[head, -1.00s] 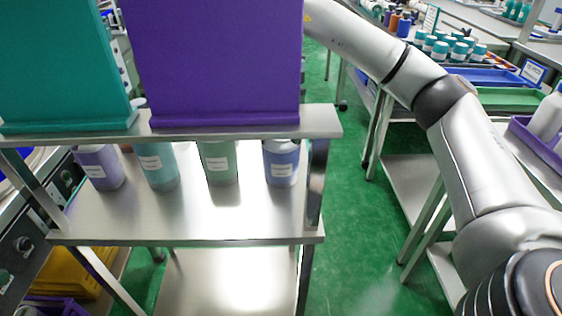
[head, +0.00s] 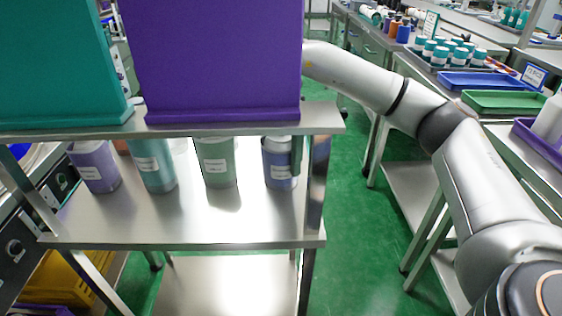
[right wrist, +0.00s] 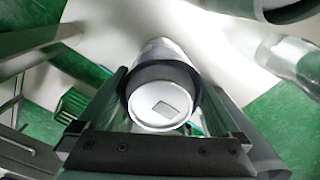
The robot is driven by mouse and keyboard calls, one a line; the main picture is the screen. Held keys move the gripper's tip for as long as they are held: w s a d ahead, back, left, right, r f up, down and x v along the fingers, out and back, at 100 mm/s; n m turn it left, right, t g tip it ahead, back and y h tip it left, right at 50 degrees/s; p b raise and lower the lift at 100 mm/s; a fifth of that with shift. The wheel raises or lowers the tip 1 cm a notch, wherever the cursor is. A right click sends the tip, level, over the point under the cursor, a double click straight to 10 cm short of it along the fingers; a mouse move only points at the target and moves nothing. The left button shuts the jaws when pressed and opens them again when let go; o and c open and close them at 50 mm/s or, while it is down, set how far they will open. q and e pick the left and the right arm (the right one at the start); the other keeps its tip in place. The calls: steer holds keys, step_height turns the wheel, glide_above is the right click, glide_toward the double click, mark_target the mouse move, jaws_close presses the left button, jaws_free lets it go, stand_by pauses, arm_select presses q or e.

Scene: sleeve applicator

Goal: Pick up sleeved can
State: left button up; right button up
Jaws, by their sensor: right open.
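Four labelled cans stand in a row on the middle shelf in the head view: purple (head: 95,170), teal (head: 154,168), green (head: 216,165) and blue (head: 279,170). A dark finger of my right gripper (head: 297,155) shows at the blue can's right side. In the right wrist view, a can with a pale round end (right wrist: 160,106) and a dark band lies between the two fingers of my open right gripper (right wrist: 163,84). I cannot tell whether the fingers touch it. The rest of my right gripper is hidden in the head view. My left gripper is not in view.
A teal bin (head: 60,70) and a purple bin (head: 212,60) stand on the top shelf (head: 325,118), close above the cans. The shelf's right post (head: 314,190) stands beside the blue can. Trays (head: 480,82) line the right bench. Green floor lies between.

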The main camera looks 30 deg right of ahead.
jaws_close()
stand_by(0.9)
